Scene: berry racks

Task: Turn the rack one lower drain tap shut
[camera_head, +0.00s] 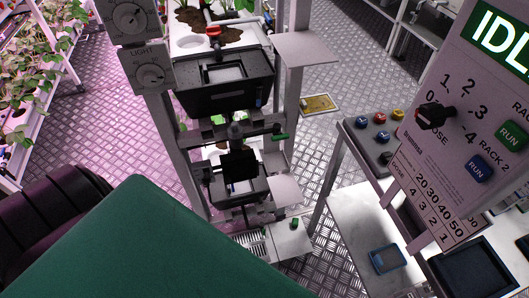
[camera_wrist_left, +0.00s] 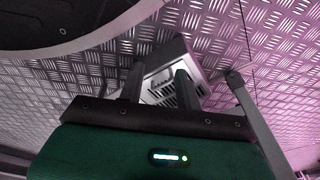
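Rack one appears to be the grey rack in the middle of the head view, with an upper black tray (camera_head: 225,95) and a lower black tray (camera_head: 250,192). A green-ended tap lever (camera_head: 280,137) sticks out right between the trays. A small green piece (camera_head: 294,223) shows below the lower tray; I cannot tell whether it is the lower drain tap's handle. In the left wrist view my left gripper (camera_wrist_left: 158,82) has its two fingers apart, with a white slatted box (camera_wrist_left: 162,80) seen beyond them and nothing held. My right gripper is out of view.
A console (camera_head: 448,140) with a knob and RUN buttons stands at the right. A side table (camera_head: 350,215) holds a blue-rimmed tray (camera_head: 385,260). A planted rack (camera_head: 40,110) stands at the left. Patterned floor (camera_head: 110,130) lies between. My green arm fills the lower foreground.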

